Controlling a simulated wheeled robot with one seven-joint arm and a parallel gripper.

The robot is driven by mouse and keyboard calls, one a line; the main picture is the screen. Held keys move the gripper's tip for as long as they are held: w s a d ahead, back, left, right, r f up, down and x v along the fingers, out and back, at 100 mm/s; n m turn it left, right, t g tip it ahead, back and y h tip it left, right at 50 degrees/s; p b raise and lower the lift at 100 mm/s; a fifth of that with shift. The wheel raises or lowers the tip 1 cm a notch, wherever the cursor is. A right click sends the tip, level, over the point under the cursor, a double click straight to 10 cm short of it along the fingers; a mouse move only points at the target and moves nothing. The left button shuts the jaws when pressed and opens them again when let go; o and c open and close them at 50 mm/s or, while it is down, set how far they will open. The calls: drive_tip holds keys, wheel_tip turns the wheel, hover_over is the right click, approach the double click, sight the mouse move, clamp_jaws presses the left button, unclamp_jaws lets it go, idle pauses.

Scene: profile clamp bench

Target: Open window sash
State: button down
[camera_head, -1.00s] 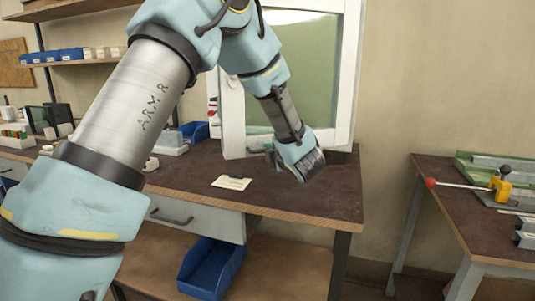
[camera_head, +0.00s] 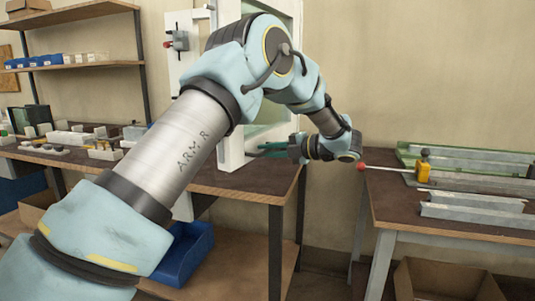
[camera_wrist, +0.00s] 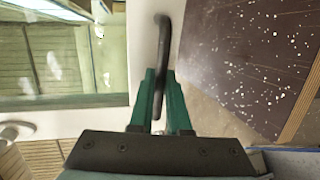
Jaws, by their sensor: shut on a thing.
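The window (camera_head: 232,150) stands on the brown bench in the head view, its white frame partly hidden behind my arm. In the wrist view, the white sash stile (camera_wrist: 143,50) runs upright beside pale green glass (camera_wrist: 60,60). A dark bar handle (camera_wrist: 163,35) is on the stile. My gripper (camera_wrist: 163,80) has its green fingers shut on the lower part of this handle, one on each side. In the head view, my gripper (camera_head: 274,148) reaches in from the right to the window's right side; the handle is hidden there. I cannot tell how far the sash is swung.
A second bench (camera_head: 450,215) at the right holds metal profiles and a yellow clamp (camera_head: 424,170) with a red-knobbed lever, close to my wrist. A blue bin (camera_head: 185,250) sits on the lower shelf. A gap of floor lies between the benches.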

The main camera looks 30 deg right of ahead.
drive_tip(key=shift+s+d, duration=0.25)
drive_tip(key=shift+d, duration=0.1)
drive_tip(key=c, duration=0.9)
unclamp_jaws()
drive_tip(key=b+v, duration=0.2)
drive_tip(key=v, duration=0.8)
drive_tip(key=shift+s+d+r, duration=0.1)
drive_tip(key=shift+s+d, duration=0.1)
drive_tip(key=shift+d, duration=0.2)
drive_tip(key=shift+s, duration=0.1)
